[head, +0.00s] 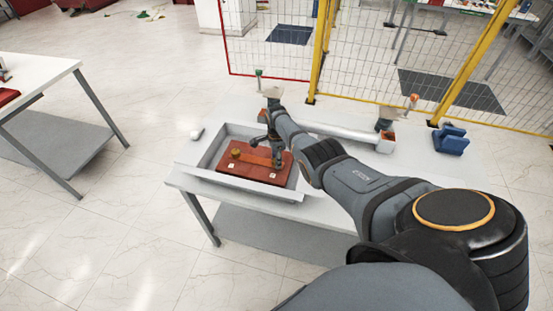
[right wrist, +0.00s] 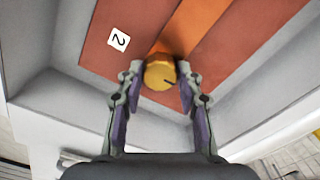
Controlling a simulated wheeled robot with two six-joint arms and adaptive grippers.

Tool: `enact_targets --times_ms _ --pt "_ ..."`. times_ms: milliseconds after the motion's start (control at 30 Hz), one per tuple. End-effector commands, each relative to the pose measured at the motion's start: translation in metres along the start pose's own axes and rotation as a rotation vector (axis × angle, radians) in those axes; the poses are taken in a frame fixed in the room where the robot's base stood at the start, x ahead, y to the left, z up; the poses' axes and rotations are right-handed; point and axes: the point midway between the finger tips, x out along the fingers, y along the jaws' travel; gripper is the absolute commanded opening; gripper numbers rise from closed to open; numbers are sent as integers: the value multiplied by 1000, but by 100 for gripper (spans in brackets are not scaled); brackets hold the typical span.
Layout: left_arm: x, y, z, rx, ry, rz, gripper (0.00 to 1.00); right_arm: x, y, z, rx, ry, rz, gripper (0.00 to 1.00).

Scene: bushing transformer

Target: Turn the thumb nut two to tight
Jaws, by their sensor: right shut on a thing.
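In the head view my right arm reaches over the table and its gripper (head: 277,161) points down at the right end of an orange bar (head: 256,157). The bar lies on a red-brown board (head: 245,171). In the right wrist view the gripper (right wrist: 160,76) is shut on a round yellow knob, thumb nut two (right wrist: 159,71), with one finger on either side. A white label "2" (right wrist: 118,40) sits beside it on the board. In the head view the gripper mostly hides this nut. Another yellow nut (head: 235,153) stands at the bar's left end. My left gripper is not in view.
The board lies in a grey tray (head: 203,176) on a white table (head: 318,212). Behind it are a metal tube (head: 330,129) and a blue block (head: 451,139). A yellow-posted wire fence (head: 360,60) stands behind, and another table (head: 40,75) at left.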

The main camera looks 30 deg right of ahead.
Motion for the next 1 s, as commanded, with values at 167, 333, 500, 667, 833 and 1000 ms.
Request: enact_targets --times_ms 167,333,500,667,833,1000 --pt "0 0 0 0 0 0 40 -2 -2 -1 13 1 -5 4" --pt "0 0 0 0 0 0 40 -2 -2 -1 14 1 -5 4" --pt "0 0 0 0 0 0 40 -2 -2 -1 13 1 -6 38" --pt "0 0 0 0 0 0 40 -1 -1 0 13 1 -4 59" --pt "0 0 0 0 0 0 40 -1 -1 0 13 1 -2 59" --pt "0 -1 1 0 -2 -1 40 -2 -1 0 13 0 -2 59"
